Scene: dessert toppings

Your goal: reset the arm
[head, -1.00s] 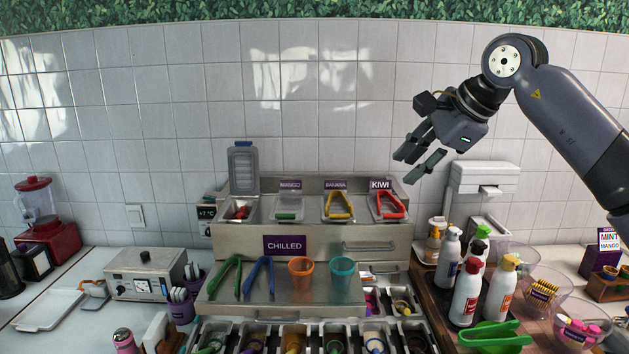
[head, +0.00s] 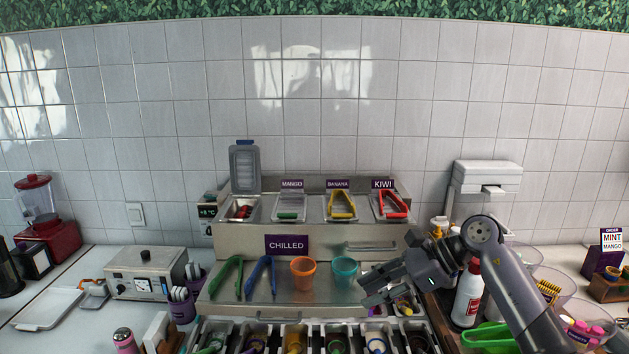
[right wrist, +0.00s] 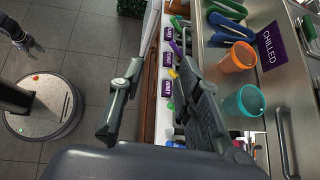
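My right gripper (head: 369,291) is low over the right part of the chilled station in the head view, just right of the teal cup (head: 344,271). In the right wrist view its two fingers (right wrist: 161,68) stand apart with nothing between them. My left arm is not in the head view. A dark gripper (right wrist: 25,40), which looks like my left one, shows small at the upper left of the right wrist view; its fingers are too small to judge.
An orange cup (head: 303,273) and green tongs (head: 226,278) and blue tongs (head: 262,277) stand on the steel shelf. Squeeze bottles (head: 467,293) stand close behind and beside my right arm. A toppings bin row lies below. The space above the station is clear.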

